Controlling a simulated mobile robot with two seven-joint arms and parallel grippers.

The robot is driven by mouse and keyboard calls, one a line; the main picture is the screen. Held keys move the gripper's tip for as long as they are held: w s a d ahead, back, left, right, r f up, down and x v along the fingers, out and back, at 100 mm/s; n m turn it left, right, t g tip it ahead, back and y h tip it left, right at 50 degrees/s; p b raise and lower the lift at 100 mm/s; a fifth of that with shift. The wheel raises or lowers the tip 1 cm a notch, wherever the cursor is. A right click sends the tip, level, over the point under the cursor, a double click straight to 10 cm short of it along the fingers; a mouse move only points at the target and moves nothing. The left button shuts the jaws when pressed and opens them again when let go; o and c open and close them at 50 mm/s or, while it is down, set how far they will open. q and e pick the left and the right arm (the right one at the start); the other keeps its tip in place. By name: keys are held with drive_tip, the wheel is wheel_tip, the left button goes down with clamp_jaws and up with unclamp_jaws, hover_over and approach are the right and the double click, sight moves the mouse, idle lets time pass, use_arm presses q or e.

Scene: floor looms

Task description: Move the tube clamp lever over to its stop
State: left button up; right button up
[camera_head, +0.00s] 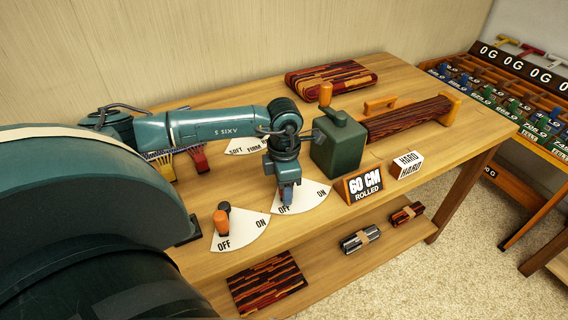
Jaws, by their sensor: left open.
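My left gripper (287,191) points down over a white dial plate (314,197) marked OFF and ON. It is open, and its fingers cover the plate's left part near OFF; I cannot see whether a lever is between them. A second OFF/ON plate (247,232), nearer and to the left, carries a lever with an orange knob (221,222) at its OFF side. A dark green housing (338,145) with an upright orange handle (325,94) stands just right of the gripper. No label shows which lever is the tube clamp's. My right gripper is not in view.
A "60 CM ROLLED" sign (363,184) and a "HARD" block (405,165) stand at the table's front edge. A folded textile (330,77) lies at the back. A SOFT/FIRM plate (245,146) is partly behind my arm.

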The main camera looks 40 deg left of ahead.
use_arm(q)
wheel_tip(320, 180, up, 13)
drive_tip(key=shift+r, duration=0.15)
idle(0.4)
idle(0.4)
